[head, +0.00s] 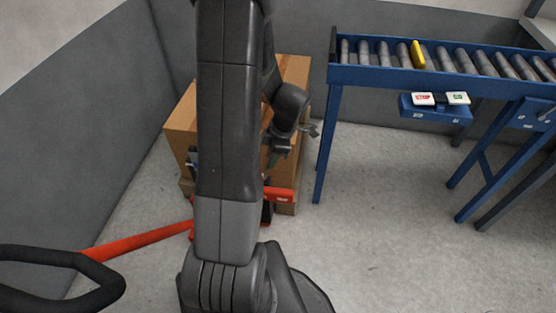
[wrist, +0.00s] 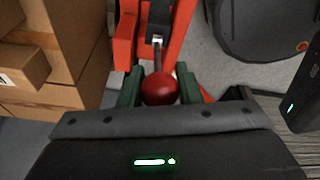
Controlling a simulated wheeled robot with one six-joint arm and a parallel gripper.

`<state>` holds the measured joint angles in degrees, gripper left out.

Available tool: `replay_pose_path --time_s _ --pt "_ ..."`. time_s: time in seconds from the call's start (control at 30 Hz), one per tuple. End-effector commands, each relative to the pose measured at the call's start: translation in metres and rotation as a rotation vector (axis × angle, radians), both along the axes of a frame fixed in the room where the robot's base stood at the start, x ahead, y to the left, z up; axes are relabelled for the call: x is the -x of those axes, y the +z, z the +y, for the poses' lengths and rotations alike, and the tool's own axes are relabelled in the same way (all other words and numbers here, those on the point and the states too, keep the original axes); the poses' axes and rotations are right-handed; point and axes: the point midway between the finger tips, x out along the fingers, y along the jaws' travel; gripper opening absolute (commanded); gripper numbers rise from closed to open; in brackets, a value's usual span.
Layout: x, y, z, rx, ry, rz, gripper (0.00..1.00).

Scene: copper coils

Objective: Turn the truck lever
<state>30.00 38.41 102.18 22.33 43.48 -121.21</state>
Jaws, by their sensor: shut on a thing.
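The truck lever, a thin rod with a round red knob (wrist: 159,90), shows in the middle of the wrist view. Its rod runs up to a dark bracket on the orange truck (wrist: 125,35). My gripper (wrist: 160,84) has its green fingers on both sides of the knob and is shut on it. In the head view the orange truck (head: 280,195) is partly hidden behind my arm. Its orange bar (head: 145,238) runs left to a black loop handle (head: 60,257). The lever knob cannot be made out in the head view.
Stacked cardboard boxes (head: 180,125) stand behind the truck; they also show at left in the wrist view (wrist: 75,40). A blue roller conveyor (head: 430,78) stands at the right. A grey wall (head: 80,140) is at the left. The floor (head: 385,230) at right is clear.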

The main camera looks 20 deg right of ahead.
Motion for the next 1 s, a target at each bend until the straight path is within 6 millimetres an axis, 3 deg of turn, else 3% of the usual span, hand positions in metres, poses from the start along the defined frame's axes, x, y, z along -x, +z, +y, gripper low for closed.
replay_pose_path --time_s 0.4,0.93,0.97,1.0 --pt "-0.013 0.002 0.020 -0.003 0.001 -0.002 0.00" --pt "-0.014 0.003 0.023 -0.004 -0.001 -0.002 0.00" --pt "-0.014 0.003 0.023 -0.004 -0.001 -0.002 0.36" --pt "-0.014 0.003 0.023 -0.004 -0.001 -0.002 0.43"
